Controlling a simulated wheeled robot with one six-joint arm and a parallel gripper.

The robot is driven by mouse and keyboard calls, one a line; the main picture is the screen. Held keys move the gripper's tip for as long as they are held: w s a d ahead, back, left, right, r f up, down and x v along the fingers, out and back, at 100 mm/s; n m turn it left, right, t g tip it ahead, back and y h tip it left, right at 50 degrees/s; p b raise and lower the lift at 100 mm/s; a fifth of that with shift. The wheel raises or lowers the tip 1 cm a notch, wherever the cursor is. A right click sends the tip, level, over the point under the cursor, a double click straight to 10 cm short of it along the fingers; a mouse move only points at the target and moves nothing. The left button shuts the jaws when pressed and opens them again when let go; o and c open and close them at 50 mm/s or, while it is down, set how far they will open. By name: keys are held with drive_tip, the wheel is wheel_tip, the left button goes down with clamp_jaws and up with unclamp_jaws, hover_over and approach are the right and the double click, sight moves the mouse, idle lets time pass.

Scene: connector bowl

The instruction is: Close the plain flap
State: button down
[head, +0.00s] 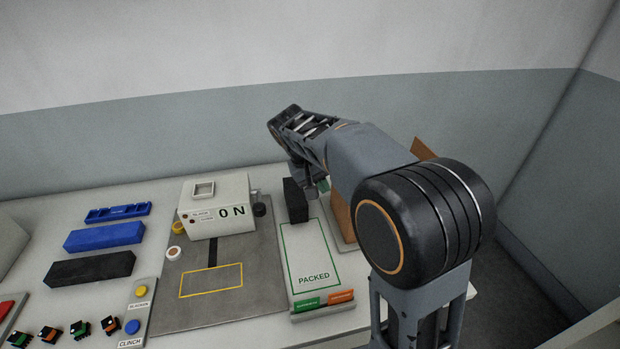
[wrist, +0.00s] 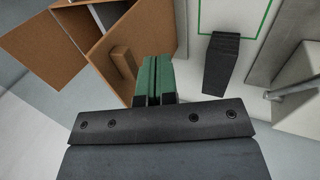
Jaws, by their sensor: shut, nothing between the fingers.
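A brown cardboard box (head: 340,216) stands at the right end of the table, largely hidden behind my arm in the head view. One brown flap (head: 424,148) sticks up beyond my arm. In the wrist view the box (wrist: 150,25) is at the top, with a plain brown flap (wrist: 42,42) spread out to the left. A small wooden block (wrist: 124,62) is on a brown panel just left of my fingertips. My gripper (wrist: 153,75) is shut and empty, its green fingers together beside that panel. Contact cannot be told.
A black block (wrist: 222,62) stands right of my gripper, at the back of the white PACKED mat (head: 312,250). A press-like machine (head: 215,205) stands on a grey plate to the left. Blue and black bars and small connectors lie further left.

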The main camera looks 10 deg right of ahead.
drive_tip(key=shift+d, duration=0.8)
drive_tip(key=shift+r, duration=0.15)
